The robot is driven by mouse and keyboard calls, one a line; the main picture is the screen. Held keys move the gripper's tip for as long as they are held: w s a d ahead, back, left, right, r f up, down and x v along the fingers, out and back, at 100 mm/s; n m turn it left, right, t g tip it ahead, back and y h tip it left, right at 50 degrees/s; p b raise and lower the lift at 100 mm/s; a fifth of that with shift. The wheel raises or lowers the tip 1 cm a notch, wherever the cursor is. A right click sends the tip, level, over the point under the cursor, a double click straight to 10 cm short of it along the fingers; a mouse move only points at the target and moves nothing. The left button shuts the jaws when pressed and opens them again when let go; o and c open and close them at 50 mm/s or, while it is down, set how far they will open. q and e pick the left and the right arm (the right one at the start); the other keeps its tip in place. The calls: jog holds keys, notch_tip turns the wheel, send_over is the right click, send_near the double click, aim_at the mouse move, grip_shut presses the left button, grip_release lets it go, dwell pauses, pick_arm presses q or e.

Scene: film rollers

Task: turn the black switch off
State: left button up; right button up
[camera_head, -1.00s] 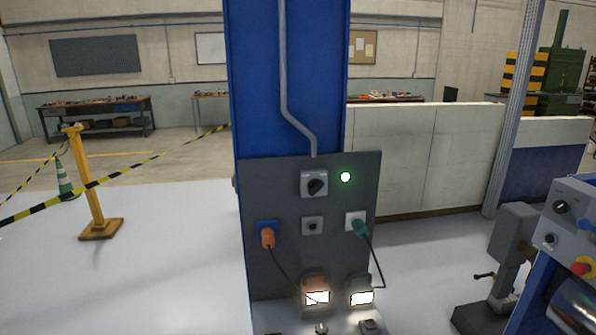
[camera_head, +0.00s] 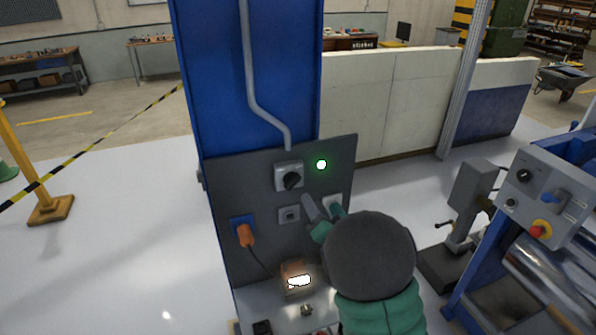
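The black switch (camera_head: 292,180) is a dark rotary knob on a light grey square housing, at the upper middle of the dark grey panel (camera_head: 240,190). A lit green lamp (camera_head: 321,165) is to its right. My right gripper (camera_head: 311,206) is in front of the panel, below and slightly right of the switch and apart from it in the picture. Its grey tip shows, but whether its fingers are spread is unclear. My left gripper is out of view.
An orange plug (camera_head: 244,235) sits in a blue socket left of my gripper. A small grey square fitting (camera_head: 289,214) is beside my gripper tip. A lit work lamp (camera_head: 298,280) stands below. A machine control box (camera_head: 545,195) is at the right.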

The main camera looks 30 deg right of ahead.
aim_at(298, 181)
jog(key=p+x, duration=0.1)
jog(key=x, duration=0.4)
jog(key=p+x, duration=0.2)
jog(key=x, duration=0.4)
jog(key=shift+d+f, duration=0.1)
jog(key=shift+f, duration=0.1)
jog(key=shift+w+d, duration=0.2)
jog(key=shift+w, duration=0.2)
jog(key=shift+w+f, duration=0.15)
jog(key=shift+w, duration=0.05)
jog(key=shift+c, duration=0.2)
jog(key=shift+a, duration=0.1)
grip_shut()
